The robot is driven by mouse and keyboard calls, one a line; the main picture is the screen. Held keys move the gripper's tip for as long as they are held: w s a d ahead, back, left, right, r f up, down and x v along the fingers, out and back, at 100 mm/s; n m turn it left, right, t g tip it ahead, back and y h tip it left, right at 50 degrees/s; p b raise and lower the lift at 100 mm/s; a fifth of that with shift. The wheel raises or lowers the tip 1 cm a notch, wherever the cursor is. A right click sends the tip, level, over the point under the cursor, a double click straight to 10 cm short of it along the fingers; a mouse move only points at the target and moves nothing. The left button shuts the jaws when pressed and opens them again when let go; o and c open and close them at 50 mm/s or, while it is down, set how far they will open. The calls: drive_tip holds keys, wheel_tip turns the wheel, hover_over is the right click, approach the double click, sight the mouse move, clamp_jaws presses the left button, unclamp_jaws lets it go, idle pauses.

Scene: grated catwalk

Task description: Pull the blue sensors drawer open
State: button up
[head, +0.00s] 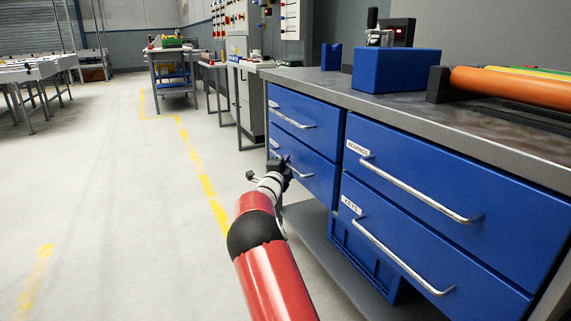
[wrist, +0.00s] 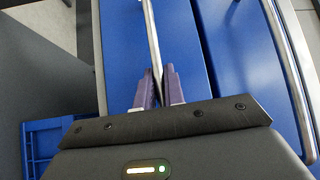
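The blue cabinet has two columns of drawers with silver bar handles. The right column's labels read BEARINGS (head: 357,149) and KEYS (head: 351,205). The left column has an upper drawer (head: 310,111) and a lower drawer (head: 318,178); their labels are too small or too hidden to read, so I cannot tell which is sensors. My gripper (head: 284,165) is at the lower left drawer's handle (head: 300,176). In the wrist view, the fingers of my gripper (wrist: 159,88) flank this handle (wrist: 151,35) closely and appear shut on it. The drawer fronts look flush.
A blue crate (head: 362,262) stands on the shelf below. Open floor (head: 120,220) lies to the left.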

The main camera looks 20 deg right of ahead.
clamp_jaws()
drive_tip(key=shift+a, duration=0.1)
drive_tip(key=s+a, duration=0.1)
drive_tip(key=a, duration=2.7)
drive_tip(key=shift+a+b, duration=0.4)
drive_tip(key=o, duration=0.6)
unclamp_jaws()
drive_tip(key=shift+s, duration=0.1)
